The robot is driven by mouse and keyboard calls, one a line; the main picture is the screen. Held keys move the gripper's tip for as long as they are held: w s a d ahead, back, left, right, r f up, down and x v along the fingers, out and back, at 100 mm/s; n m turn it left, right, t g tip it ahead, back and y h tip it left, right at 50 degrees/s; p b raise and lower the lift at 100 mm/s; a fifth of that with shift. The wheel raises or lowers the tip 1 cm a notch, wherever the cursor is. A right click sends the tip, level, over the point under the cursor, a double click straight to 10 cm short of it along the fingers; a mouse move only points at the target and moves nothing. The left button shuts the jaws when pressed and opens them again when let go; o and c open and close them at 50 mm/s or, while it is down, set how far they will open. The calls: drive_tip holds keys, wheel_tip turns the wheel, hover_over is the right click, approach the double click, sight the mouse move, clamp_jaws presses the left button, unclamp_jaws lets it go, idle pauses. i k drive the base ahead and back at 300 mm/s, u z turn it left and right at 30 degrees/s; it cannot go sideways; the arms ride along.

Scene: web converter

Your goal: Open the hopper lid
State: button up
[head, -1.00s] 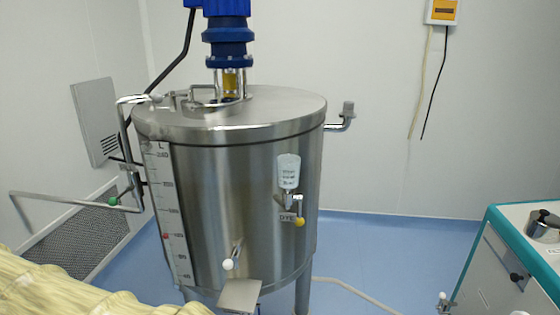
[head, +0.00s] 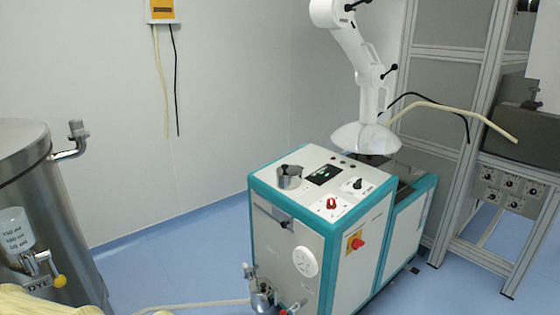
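No part is clearly marked as the hopper. A large steel tank (head: 40,200) stands at the left edge, partly cut off; its flat top (head: 22,135) appears closed. A dark knob or handle sits at that vessel's side. I cannot tell which of these tops is the hopper lid. My gripper is not in view.
A white jointed extraction arm (head: 372,90) hangs over the machine's back. A grey rack (head: 440,110) with a control panel (head: 505,190) stands at the right. A pale hose (head: 195,306) runs on the floor. Blue floor (head: 170,265) is open between tank and machine.

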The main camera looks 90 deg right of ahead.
sight(407, 174)
drive_tip(key=z, duration=4.05)
drive_tip(key=i, duration=0.7)
drive_tip(key=z, duration=0.65)
drive_tip(key=i, duration=1.45)
drive_tip(key=u, duration=0.9)
drive_tip(key=i, duration=0.9)
drive_tip(key=u, duration=0.9)
